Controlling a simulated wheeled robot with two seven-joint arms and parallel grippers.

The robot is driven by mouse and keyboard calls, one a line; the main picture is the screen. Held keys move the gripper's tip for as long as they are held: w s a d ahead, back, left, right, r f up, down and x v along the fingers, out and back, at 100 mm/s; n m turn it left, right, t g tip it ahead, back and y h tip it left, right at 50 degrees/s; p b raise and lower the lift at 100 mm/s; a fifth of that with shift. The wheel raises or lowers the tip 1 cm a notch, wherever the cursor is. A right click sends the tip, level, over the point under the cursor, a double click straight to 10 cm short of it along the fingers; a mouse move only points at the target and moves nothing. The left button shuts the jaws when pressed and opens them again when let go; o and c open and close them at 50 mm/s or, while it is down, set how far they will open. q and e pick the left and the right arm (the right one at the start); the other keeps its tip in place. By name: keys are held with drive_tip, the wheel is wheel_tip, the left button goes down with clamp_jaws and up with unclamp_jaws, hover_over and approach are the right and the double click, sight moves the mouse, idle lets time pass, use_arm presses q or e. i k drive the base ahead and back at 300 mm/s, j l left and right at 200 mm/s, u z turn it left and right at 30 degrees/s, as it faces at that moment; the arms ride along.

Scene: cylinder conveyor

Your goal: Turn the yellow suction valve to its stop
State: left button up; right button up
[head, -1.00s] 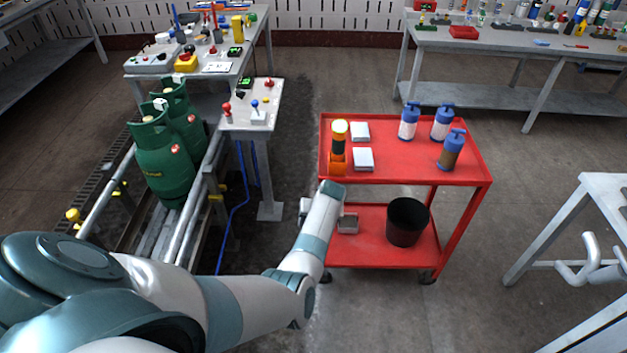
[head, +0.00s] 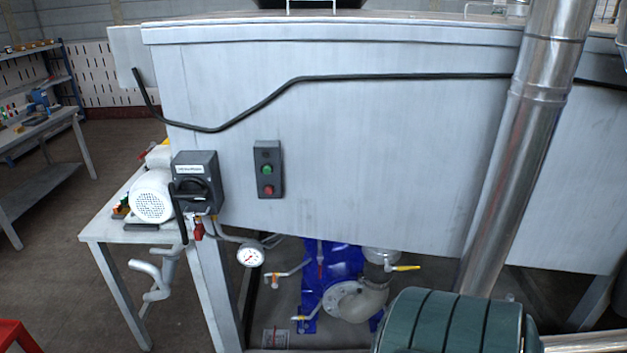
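A yellow lever handle (head: 407,267) sticks out to the right from a grey pipe fitting (head: 382,258) below the large grey tank. A second small yellowish handle (head: 302,317) shows lower down, left of a flanged grey pipe (head: 350,300). I cannot tell from this view which of them is the suction valve, nor how far either is turned. A blue pump body (head: 318,285) stands behind these fittings. Neither of my grippers is in view.
The grey tank (head: 350,150) fills the middle, with a switch box (head: 195,182) and a green-red button box (head: 268,170). A steel pipe (head: 515,150) runs down at right. A dark green ribbed cylinder (head: 455,325) blocks the bottom right.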

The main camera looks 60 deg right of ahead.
sight(388, 268)
drive_tip(key=z, duration=2.45)
drive_tip(key=i+l, duration=0.15)
drive_tip(key=i, duration=0.9)
